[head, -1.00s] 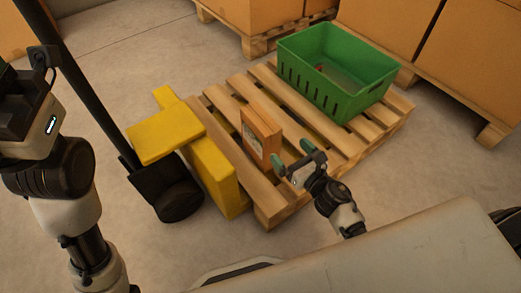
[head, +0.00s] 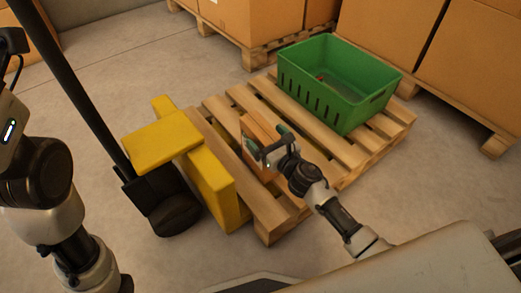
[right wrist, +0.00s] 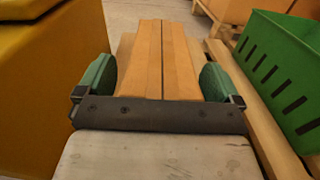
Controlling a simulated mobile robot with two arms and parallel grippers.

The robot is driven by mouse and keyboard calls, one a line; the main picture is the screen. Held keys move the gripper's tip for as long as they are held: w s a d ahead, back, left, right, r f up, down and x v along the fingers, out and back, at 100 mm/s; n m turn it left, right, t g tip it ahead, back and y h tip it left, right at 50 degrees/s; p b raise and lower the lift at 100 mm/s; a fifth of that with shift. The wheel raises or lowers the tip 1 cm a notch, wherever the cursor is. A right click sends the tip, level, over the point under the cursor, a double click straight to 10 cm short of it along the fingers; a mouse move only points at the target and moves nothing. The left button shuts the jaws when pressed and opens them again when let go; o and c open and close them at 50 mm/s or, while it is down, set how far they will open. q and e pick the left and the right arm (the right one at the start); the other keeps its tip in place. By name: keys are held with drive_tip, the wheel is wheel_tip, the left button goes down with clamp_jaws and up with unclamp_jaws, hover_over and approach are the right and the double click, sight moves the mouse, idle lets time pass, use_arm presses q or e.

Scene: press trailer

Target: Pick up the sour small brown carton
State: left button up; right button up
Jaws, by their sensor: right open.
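The small brown carton (head: 262,128) stands upright on the wooden pallet, partly hidden behind my right gripper in the head view. In the right wrist view the carton (right wrist: 162,60) shows its top with a seam down the middle. My right gripper (head: 268,146) is open, with its green fingertips on either side of the carton. In the right wrist view the gripper (right wrist: 158,82) has one finger left and one right of the carton; I cannot tell whether they touch it. My left gripper is out of the head view; only my left arm shows.
The wooden pallet (head: 345,183) also bears a green crate (head: 312,93) at the back right. A yellow pallet jack (head: 165,142) with a black handle stands close left of the carton. Large boxes on pallets stand behind; grey floor (head: 90,105) lies to the left.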

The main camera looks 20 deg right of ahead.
drive_tip(key=shift+c, duration=0.3)
clamp_jaws()
drive_tip(key=shift+w+r, duration=0.1)
drive_tip(key=shift+r, duration=0.1)
